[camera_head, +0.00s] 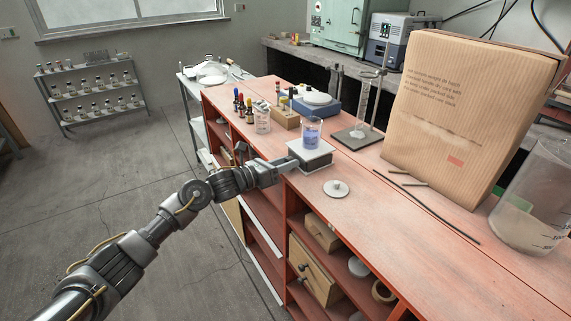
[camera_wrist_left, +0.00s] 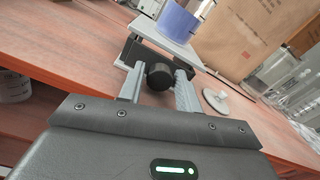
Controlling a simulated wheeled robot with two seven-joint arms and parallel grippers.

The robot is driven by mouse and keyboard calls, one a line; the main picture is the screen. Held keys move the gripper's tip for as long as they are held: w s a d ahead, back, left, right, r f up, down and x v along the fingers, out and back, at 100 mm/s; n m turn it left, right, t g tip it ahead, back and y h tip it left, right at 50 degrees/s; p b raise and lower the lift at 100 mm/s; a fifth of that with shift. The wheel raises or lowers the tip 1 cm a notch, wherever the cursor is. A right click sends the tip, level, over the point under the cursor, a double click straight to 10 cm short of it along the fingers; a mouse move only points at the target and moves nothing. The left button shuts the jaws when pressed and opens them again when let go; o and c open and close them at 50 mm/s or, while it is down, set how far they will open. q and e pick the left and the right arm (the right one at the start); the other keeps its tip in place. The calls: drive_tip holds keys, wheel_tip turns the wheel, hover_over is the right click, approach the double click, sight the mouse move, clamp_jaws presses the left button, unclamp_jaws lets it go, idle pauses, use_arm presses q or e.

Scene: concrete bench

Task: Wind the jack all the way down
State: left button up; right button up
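The jack (camera_head: 309,155) is a small lab jack with a pale top plate on the red bench top. Its plate is some way above its base. A beaker of blue liquid (camera_head: 311,134) stands upright on the plate. In the left wrist view the jack's plate (camera_wrist_left: 166,40) and the lower part of the beaker (camera_wrist_left: 178,20) show. The jack's black knob (camera_wrist_left: 160,76) faces me. My left gripper (camera_wrist_left: 160,84) has one finger on each side of the knob and looks shut on it. In the head view the gripper (camera_head: 285,166) meets the jack's near left side. My right gripper is not seen.
A round white lid with a knob (camera_head: 336,188) lies just right of the jack. Dropper bottles (camera_head: 244,106), a small beaker (camera_head: 263,122) and a stand (camera_head: 361,133) are behind it. A big carton (camera_head: 455,110) and large beaker (camera_head: 530,205) stand right.

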use_arm(q)
drive_tip(key=shift+o, duration=1.2)
drive_tip(key=b+v, duration=0.1)
drive_tip(key=v, duration=1)
drive_tip(key=shift+b, duration=0.3)
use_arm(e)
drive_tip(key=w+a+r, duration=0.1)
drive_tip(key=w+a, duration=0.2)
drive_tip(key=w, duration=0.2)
use_arm(q)
drive_tip(key=shift+w, duration=0.1)
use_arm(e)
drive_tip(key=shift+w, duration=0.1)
